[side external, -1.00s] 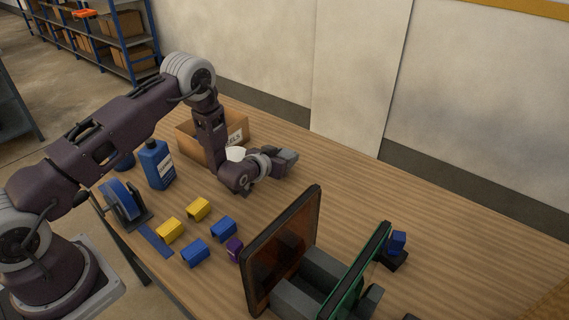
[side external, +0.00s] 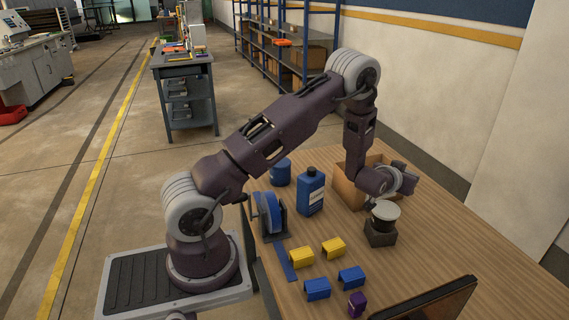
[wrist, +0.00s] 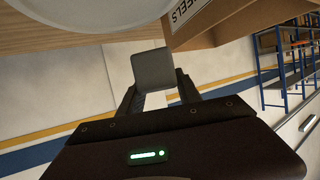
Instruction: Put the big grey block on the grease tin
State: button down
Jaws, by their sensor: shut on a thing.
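In the side view my gripper (side external: 404,174) is held above the table in front of the cardboard box, turned sideways, and the block is hard to make out there. A blue round tin (side external: 281,172) stands at the table's far left edge, behind a blue bottle. It is apart from my gripper, and I cannot read a label on it, so I cannot confirm that it is the grease tin.
An open cardboard box (side external: 347,190) is behind my wrist. A white round top on a dark base (side external: 380,238) stands just below my gripper. The blue bottle (side external: 311,192) and a tape dispenser (side external: 270,215) are left. Yellow and blue blocks (side external: 318,288) lie in front.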

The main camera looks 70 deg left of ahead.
jog(key=s+a+r+n+g+y, duration=0.2)
jog(key=s+a+n, duration=0.15)
jog(key=a, duration=0.45)
jog(key=s+a+r+n+g+y, duration=0.1)
jog(key=s+a+n+g+y, duration=0.15)
jog(key=s+a, duration=0.35)
jog(key=r+n+g+y, duration=0.1)
jog(key=n+g+y, duration=0.2)
jog(key=n+g, duration=0.4)
send_over(283, 166)
jog(key=shift+m+g+h, duration=0.25)
jog(key=shift+m, duration=0.05)
notch_tip(283, 166, down, 7)
jog(key=shift+a+f, duration=0.1)
jog(key=shift+f, duration=0.1)
jog(key=c, duration=0.8)
grip_release()
jog(key=shift+c, duration=0.2)
